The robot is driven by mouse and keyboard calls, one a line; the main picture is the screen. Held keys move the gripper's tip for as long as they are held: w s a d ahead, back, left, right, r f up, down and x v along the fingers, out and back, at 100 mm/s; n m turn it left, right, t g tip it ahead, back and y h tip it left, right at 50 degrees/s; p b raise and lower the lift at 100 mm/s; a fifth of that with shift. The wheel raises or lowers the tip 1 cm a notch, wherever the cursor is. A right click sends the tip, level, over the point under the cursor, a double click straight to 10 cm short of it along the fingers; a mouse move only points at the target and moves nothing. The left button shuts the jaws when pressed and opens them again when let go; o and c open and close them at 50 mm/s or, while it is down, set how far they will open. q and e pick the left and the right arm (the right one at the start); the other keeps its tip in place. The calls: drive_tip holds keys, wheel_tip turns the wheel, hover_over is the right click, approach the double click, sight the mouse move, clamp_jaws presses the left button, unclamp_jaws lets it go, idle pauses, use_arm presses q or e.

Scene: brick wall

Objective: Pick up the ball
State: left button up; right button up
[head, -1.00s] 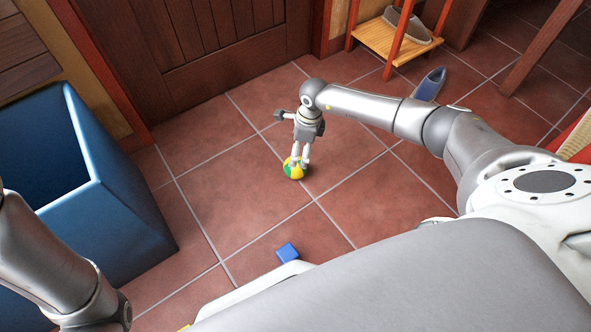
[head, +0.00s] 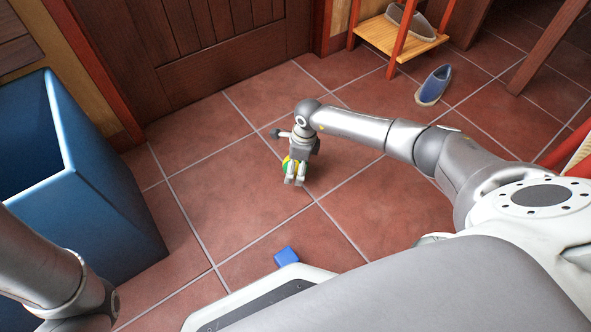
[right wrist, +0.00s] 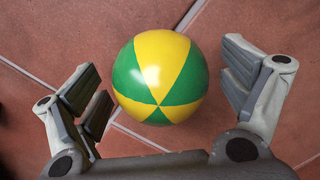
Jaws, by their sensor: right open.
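The ball (right wrist: 160,78) has yellow and green panels and rests on the tiled floor. In the head view the ball (head: 286,164) is partly hidden behind my right gripper (head: 294,181). In the right wrist view my right gripper (right wrist: 170,95) is open, with one finger on each side of the ball. Gaps show between the ball and both fingers, and nothing is held. My left arm comes in at the lower left of the head view, but its gripper is out of the picture.
A tall blue bin (head: 120,225) stands at the left. A small blue block (head: 286,256) lies on the floor near my base. A blue shoe (head: 434,85) lies by a wooden rack (head: 378,37) holding a grey shoe (head: 411,21). A wooden door (head: 200,40) is behind. Floor around the ball is clear.

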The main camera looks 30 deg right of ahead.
drive_tip(key=c, duration=1.1)
drive_tip(key=shift+r, duration=0.1)
